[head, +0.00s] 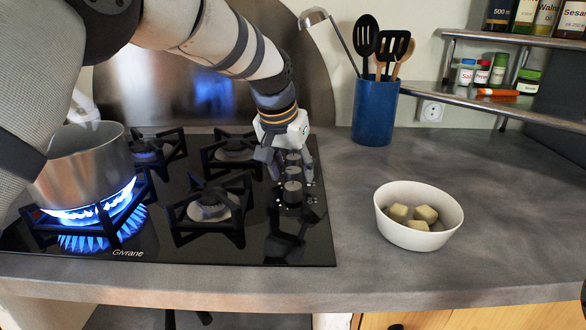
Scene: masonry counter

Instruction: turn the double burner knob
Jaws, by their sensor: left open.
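A black glass hob (232,252) is set in the counter. A column of dark grey knobs sits on its right side; the nearest knob (292,192) is in plain view. More knobs (293,170) stand behind it, partly hidden by my gripper. I cannot tell from markings which knob is for the double burner. My left gripper (290,172) is open and points down over the knob column, fingers on either side of the farther knobs. Contact is unclear. The front-left burner (95,240) burns with two levels of blue flame under a steel pot (85,165). My right gripper is not in view.
A white bowl (420,236) with pale chunks stands on the counter to the right. A blue utensil crock (374,118) stands behind it. Spice jars and bottles fill the shelves (470,88) at the back right. The counter right of the hob is mostly clear.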

